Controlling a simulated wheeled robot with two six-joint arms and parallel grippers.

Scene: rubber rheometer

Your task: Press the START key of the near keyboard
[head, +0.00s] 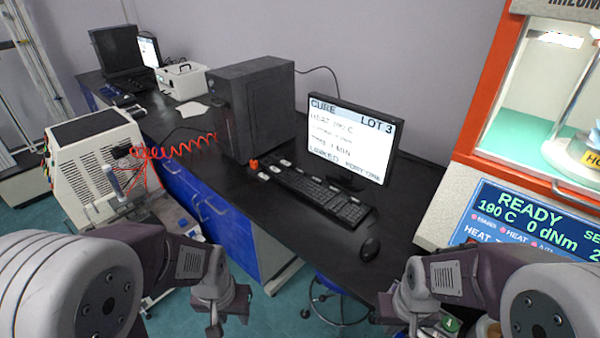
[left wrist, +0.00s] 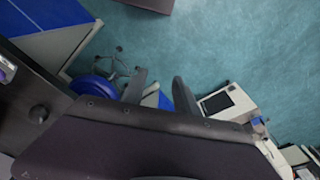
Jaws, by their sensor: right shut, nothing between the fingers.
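The near keyboard (head: 318,190) is black and lies on the dark bench in front of the monitor (head: 350,140). It has a few white keys along it; no START label can be read. A far keyboard (head: 122,99) lies near the back left. My left gripper (head: 214,330) hangs low in front of the bench, apart from the keyboard, mostly cut off by the bottom edge. In the left wrist view its two dark fingers (left wrist: 158,90) stand apart with nothing between them. My right gripper (head: 397,325) is low at the bottom right, shut and empty, partly hidden by my arm.
A black mouse (head: 370,249) lies right of the keyboard. The red-framed rheometer (head: 480,90) is at right. A blue stool (head: 340,283) is under the bench edge.

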